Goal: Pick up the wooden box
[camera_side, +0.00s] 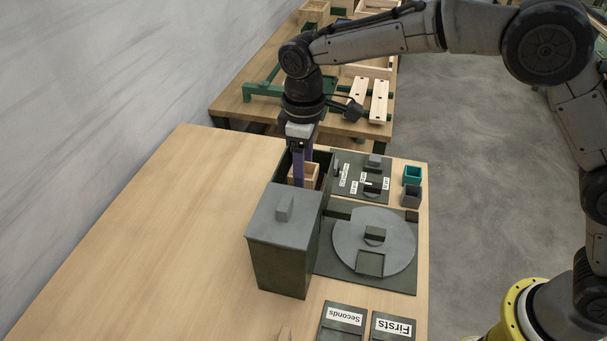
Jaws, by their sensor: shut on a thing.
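The wooden box (312,172) is a small light-wood open box. It shows in the side view at the open back part of a dark green container (280,262), partly hidden behind the container's wall and my gripper. My gripper (299,180) points down with its purple fingers at the box and is shut on it, seemingly at its left wall. The fingertips are hidden, and I cannot tell whether the box rests on something or hangs free.
A grey lid with a knob (277,222) covers the container's front part. To the right are a green panel with a grey round plate (350,240), a labelled panel (350,167) and two small cups (411,175). Label trays (392,327) lie in front. The table's left side is clear.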

